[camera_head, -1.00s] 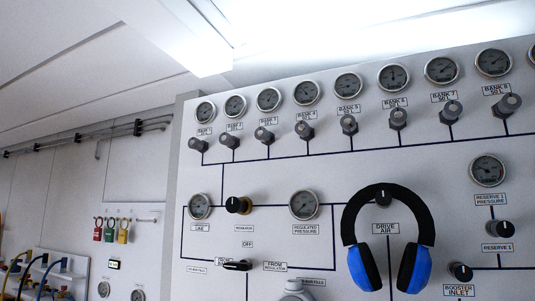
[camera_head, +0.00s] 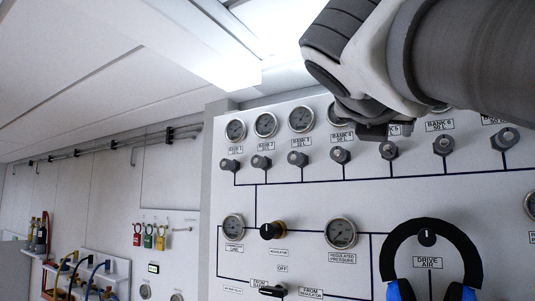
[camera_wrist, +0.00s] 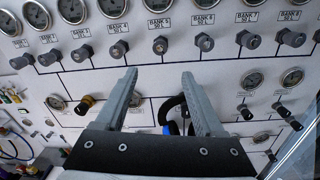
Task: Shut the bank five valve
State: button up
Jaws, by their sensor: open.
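The bank five valve is a grey knob (camera_head: 388,150) in the top row of valves on the white panel, below a partly hidden label. In the wrist view the same knob (camera_wrist: 160,45) sits under its BANK 5 label, facing me. My gripper (camera_wrist: 158,75) is open and empty. Its two fingertips appear just below the bank five knob, one to each side, apart from it; the distance to the panel is hard to tell. In the head view my arm hides the bank five gauge and part of the label.
Bank four (camera_head: 340,155) and bank six (camera_head: 443,145) knobs stand close on either side. Blue and black headphones (camera_head: 428,232) hang on the panel below. A regulator knob (camera_head: 270,231) and gauges sit lower left. Coloured padlocks (camera_head: 148,238) hang on the left wall.

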aim_at(387, 148)
jog(key=p+x, duration=0.3)
jog(key=x, duration=1.4)
jog(key=shift+p, duration=0.35)
grip_shut()
